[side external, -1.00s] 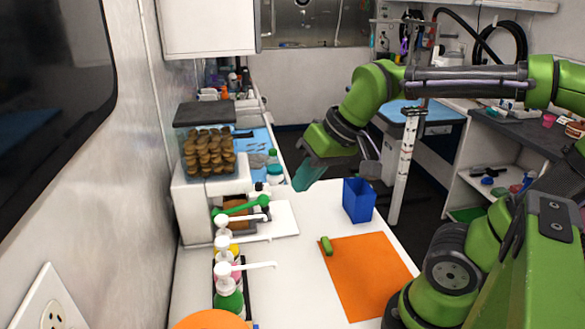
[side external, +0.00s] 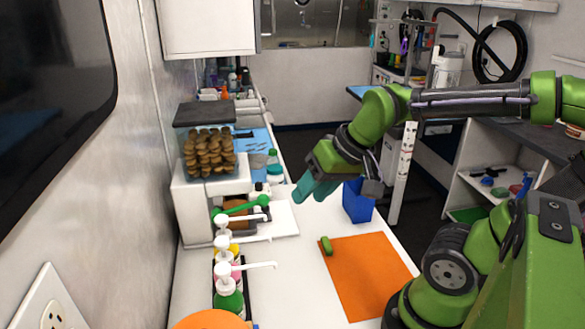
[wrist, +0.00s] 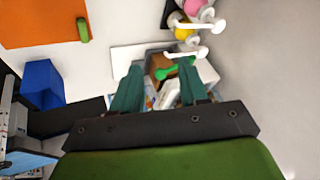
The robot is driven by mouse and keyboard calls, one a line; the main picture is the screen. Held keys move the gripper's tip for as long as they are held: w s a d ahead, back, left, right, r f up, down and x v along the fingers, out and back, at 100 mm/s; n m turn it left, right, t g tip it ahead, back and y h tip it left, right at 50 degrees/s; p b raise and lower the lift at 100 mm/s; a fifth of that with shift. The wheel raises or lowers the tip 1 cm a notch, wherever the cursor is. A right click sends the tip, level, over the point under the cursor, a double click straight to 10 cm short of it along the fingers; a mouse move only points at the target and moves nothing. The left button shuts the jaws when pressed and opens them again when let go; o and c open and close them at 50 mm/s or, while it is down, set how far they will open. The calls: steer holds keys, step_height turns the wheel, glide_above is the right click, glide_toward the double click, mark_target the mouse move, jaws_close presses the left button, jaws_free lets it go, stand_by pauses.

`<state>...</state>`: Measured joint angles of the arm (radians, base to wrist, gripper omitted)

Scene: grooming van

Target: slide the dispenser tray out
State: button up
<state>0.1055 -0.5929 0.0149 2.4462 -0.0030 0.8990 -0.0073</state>
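The dispenser (side external: 195,205) is a white body with a clear bin of brown treats (side external: 208,150) on top and a green lever (side external: 240,207) in front. Its flat white tray (side external: 283,219) lies at the base, reaching right over the counter; the inner part is hidden behind the lever and bottles. The tray also shows in the wrist view (wrist: 128,61), left of the green lever (wrist: 176,69). My gripper (side external: 308,196) is in the air to the right of the dispenser, pointing down toward it. In the wrist view its teal fingers (wrist: 160,70) are apart with nothing gripped.
Pump bottles (side external: 228,285) stand in a row in front of the dispenser. A blue bin (side external: 357,203) stands right of my gripper. An orange mat (side external: 365,275) with a small green object (side external: 326,246) lies nearer. The white counter between tray and mat is clear.

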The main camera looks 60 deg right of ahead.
steer(key=shift+o, duration=0.3)
steer(key=w+d+f+n+g+h, duration=0.1)
steer(key=w+d+f, duration=0.3)
steer(key=w+d, duration=0.7)
steer(key=shift+w+n+g, duration=0.5)
steer(key=shift+w+n, duration=0.1)
steer(key=w+f+n, duration=0.1)
steer(key=w+f, duration=0.2)
steer(key=f, duration=0.2)
steer(key=w+d+f+n, duration=0.1)
steer(key=w+f, duration=0.2)
steer(key=f, duration=0.2)
steer(key=w+f, duration=0.3)
steer(key=f, duration=0.2)
steer(key=shift+d+n, duration=0.3)
steer(key=shift+n, duration=0.1)
steer(key=shift+w, duration=0.1)
jaws_close()
